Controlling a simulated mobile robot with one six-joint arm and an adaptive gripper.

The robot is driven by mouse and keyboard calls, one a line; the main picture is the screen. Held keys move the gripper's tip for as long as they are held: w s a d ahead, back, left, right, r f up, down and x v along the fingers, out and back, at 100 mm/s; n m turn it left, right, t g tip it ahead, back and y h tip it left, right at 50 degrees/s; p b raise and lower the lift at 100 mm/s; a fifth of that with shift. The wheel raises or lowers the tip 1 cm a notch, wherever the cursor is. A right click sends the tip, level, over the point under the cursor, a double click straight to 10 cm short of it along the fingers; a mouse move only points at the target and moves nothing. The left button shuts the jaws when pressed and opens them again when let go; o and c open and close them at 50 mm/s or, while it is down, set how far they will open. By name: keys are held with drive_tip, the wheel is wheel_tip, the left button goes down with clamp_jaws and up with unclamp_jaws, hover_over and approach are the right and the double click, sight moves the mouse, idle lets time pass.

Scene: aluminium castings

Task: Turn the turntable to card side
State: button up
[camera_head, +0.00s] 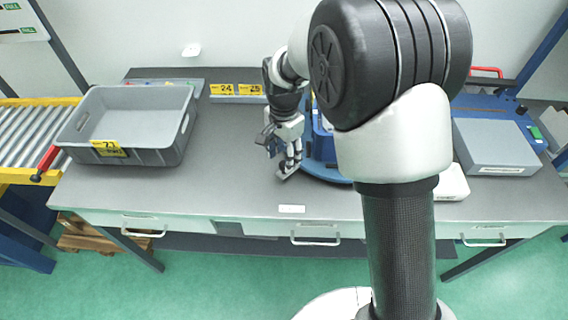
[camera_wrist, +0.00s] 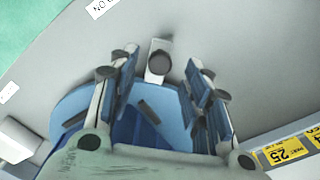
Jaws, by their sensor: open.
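The turntable (camera_head: 325,172) is a blue round base on the grey bench, with blue uprights on it. My arm hides much of it in the head view. In the wrist view its blue disc (camera_wrist: 72,108) lies below and between the fingers. A pale tab with a dark round knob (camera_wrist: 159,62) sticks out past the disc's edge. My gripper (camera_head: 287,160) is low at the turntable's left edge. Its fingers are apart in the wrist view (camera_wrist: 160,70), with the knob seen between them; contact cannot be told. Which side is the card side cannot be told.
A grey crate (camera_head: 77,128) with a yellow label stands at the left, by a roller conveyor (camera_head: 30,125). Yellow labels (camera_head: 237,90) line the back edge. A grey box (camera_head: 494,143) and a white item (camera_head: 453,184) are at the right. The bench left of my gripper is clear.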

drive_tip(key=shift+f+b, duration=0.35)
drive_tip(key=shift+f, duration=1.1)
clamp_jaws()
